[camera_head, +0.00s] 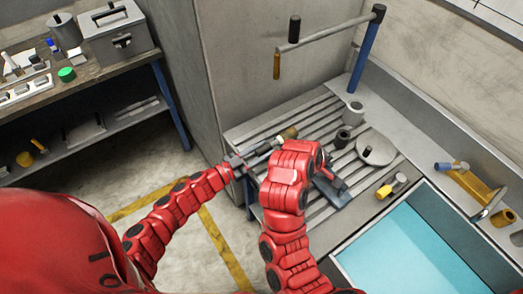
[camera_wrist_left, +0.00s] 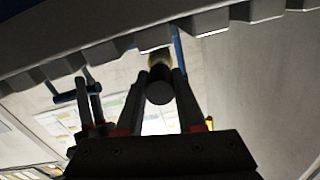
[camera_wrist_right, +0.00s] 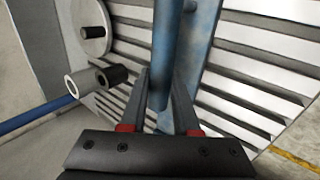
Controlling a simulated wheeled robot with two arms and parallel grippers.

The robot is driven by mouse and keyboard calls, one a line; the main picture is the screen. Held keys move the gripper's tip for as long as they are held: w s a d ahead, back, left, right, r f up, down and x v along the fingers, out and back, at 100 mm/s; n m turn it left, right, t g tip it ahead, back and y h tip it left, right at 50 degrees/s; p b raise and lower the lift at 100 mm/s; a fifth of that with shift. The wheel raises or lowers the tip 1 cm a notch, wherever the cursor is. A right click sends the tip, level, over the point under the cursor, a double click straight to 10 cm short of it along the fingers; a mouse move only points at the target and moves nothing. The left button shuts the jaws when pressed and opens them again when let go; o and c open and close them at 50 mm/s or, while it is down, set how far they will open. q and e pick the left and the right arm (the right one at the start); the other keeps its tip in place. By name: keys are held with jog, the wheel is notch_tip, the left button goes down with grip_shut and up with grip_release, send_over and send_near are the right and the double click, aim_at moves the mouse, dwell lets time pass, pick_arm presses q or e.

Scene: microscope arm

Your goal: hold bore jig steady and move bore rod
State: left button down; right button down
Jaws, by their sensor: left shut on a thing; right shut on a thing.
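My left gripper (camera_head: 240,161) is at the near left edge of the slatted bench. It is shut on a dark cylinder (camera_wrist_left: 160,85) with a brass-coloured part behind it in the left wrist view. My right gripper (camera_wrist_right: 165,105) is shut on a blue-grey round bar (camera_wrist_right: 166,50), whose near end hangs between the fingers. In the head view my right arm hides this gripper's tips. A flat blue-grey part (camera_head: 331,191) shows beside my right arm, over the slats. I cannot tell which held part is the bore jig and which the bore rod.
The slatted bench (camera_head: 254,131) carries a grey ring (camera_head: 353,112), a dark cylinder (camera_head: 342,138) and a round disc (camera_head: 377,149) beyond my right arm. A blue post (camera_head: 366,56) with a grey arm stands at the back. A blue-lined basin (camera_head: 400,250) lies at the right.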

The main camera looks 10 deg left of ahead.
aim_at(270, 146)
pick_arm(q)
jog(key=shift+x, duration=1.85)
jog(key=c, duration=0.5)
grip_release()
jog(key=shift+r, duration=0.1)
jog(key=v, duration=1.2)
pick_arm(e)
jog(key=c, duration=0.6)
grip_release()
